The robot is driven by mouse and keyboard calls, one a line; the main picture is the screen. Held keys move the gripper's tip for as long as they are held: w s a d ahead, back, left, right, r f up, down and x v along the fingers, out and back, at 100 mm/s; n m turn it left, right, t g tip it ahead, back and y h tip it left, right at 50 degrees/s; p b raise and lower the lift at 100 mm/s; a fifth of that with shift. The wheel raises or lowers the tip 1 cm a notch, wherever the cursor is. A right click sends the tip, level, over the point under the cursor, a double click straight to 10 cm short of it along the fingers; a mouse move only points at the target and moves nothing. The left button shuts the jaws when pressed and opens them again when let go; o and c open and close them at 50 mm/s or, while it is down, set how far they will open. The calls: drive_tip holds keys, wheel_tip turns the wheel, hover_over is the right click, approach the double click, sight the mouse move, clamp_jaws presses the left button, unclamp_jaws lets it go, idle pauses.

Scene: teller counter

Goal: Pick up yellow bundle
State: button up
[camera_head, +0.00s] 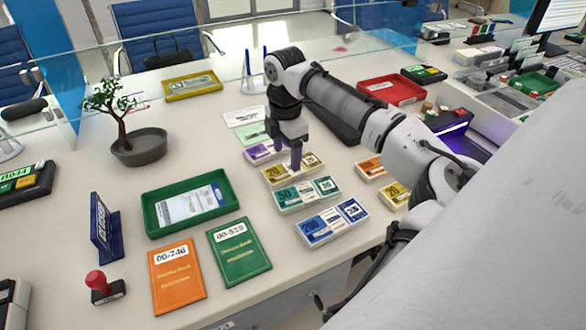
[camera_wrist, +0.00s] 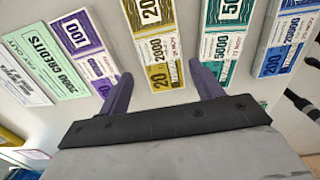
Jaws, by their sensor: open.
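The yellow bundle (camera_head: 283,174), marked 20, lies flat on the counter in a row of coloured bundles. In the wrist view the yellow bundle (camera_wrist: 155,42) lies ahead, between the lines of my two fingers. My gripper (camera_head: 296,158) points down over the bundle in the head view and hides part of it. In the wrist view my gripper (camera_wrist: 160,74) is open, with a purple finger on each side and nothing held. I cannot tell the exact height of the fingertips. A second yellow bundle (camera_head: 394,196) lies further right, partly hidden by my arm.
A purple bundle (camera_head: 259,153) lies behind the yellow one; a teal bundle (camera_head: 306,193) and a blue bundle (camera_head: 333,223) lie in front. An orange bundle (camera_head: 370,168) is to the right. A green tray (camera_head: 152,217) stands left, a red tray (camera_head: 391,90) behind.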

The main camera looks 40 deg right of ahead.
sight(287, 169)
wheel_tip(287, 169, down, 4)
drive_tip(key=shift+s+f, duration=0.1)
drive_tip(key=shift+f, duration=0.05)
drive_tip(key=shift+c, duration=0.2)
drive_tip(key=c, duration=0.7)
drive_tip(key=shift+c, duration=0.2)
